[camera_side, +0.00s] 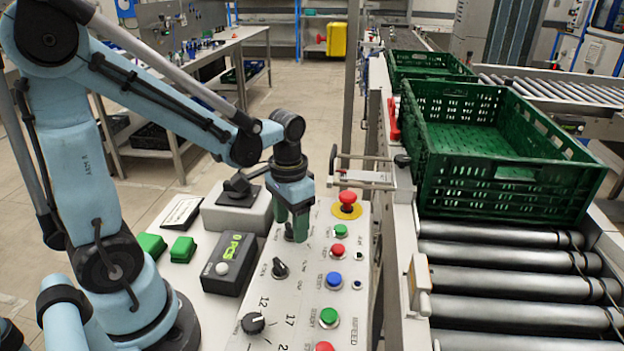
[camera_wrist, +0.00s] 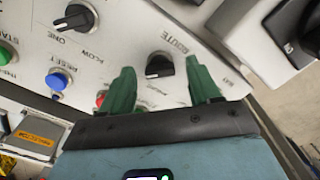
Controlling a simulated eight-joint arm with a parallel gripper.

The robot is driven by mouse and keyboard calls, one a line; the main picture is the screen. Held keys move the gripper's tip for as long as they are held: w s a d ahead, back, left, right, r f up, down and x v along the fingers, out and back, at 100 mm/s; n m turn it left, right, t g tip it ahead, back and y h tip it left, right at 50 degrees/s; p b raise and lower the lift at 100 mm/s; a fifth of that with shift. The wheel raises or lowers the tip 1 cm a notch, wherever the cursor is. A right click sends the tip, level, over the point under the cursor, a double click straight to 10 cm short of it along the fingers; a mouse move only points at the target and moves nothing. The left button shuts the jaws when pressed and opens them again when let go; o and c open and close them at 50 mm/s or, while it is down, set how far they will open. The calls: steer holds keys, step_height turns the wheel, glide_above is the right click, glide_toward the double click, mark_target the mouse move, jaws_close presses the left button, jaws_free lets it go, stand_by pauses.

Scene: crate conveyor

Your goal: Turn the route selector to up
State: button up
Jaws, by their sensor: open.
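The route selector (camera_wrist: 160,65) is a black knob on the light control panel, with the word ROUTE printed beside it in the wrist view. A white mark shows on its lower left side there; I cannot tell for sure which setting it points to. My gripper (camera_wrist: 159,72) is open, with one green finger on each side of the knob in that picture. In the side view my gripper (camera_side: 291,222) points down over the panel, and the route selector (camera_side: 290,234) is partly hidden by the fingers. I cannot tell whether they touch it.
The panel (camera_side: 262,305) also carries another black selector (camera_side: 280,268), a numbered dial (camera_side: 252,323), several coloured buttons and a red emergency stop (camera_side: 347,197). A black box with a green display (camera_side: 237,250) stands left of the panel. Green crates (camera_side: 500,180) sit on the roller conveyor at right.

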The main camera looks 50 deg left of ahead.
step_height(320, 180, up, 12)
stand_by(0.7)
steer(key=t, duration=0.7)
glide_above(296, 248)
steer(key=d, duration=0.1)
steer(key=shift+f, duration=1.95)
